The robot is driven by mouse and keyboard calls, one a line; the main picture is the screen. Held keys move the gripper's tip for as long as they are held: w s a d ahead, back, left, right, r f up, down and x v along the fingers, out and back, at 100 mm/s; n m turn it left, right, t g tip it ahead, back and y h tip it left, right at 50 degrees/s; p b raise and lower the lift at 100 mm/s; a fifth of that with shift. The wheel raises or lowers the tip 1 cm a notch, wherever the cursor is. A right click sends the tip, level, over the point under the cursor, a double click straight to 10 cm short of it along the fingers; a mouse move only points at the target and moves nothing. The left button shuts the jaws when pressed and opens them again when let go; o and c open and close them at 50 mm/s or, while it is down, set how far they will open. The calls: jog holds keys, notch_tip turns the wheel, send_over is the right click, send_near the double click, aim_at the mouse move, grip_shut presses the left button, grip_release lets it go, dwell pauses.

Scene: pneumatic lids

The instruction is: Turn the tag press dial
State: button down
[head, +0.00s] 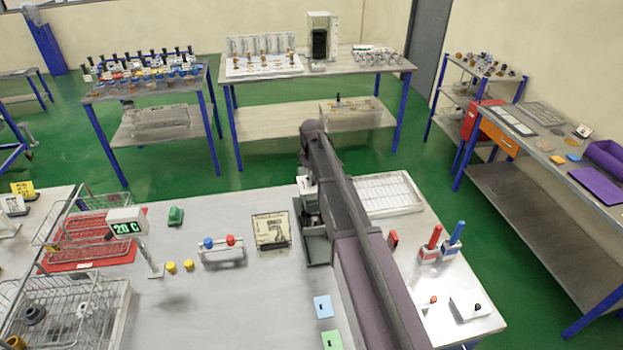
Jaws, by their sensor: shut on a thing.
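The tag press appears to be the grey-green machine (318,247) on the near table, right of centre, partly covered by my arm. Its dial cannot be made out. My arm reaches in from the lower right, and its wrist bends down over this machine. My gripper (312,214) is at the machine's upper part, mostly hidden by the arm. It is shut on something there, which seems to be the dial. The fingertips and the exact contact are hidden.
A square plate with a dark pattern (271,231) lies left of the machine. A white tray (388,193) lies behind right. Red (432,243) and blue (453,240) handled tools stand on the right. Wire baskets (70,310) fill the left.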

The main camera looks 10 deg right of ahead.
jog(key=shift+m, duration=0.9)
jog(key=shift+s, duration=0.1)
jog(key=shift+c, duration=1.3)
grip_release()
jog(key=shift+n, duration=0.3)
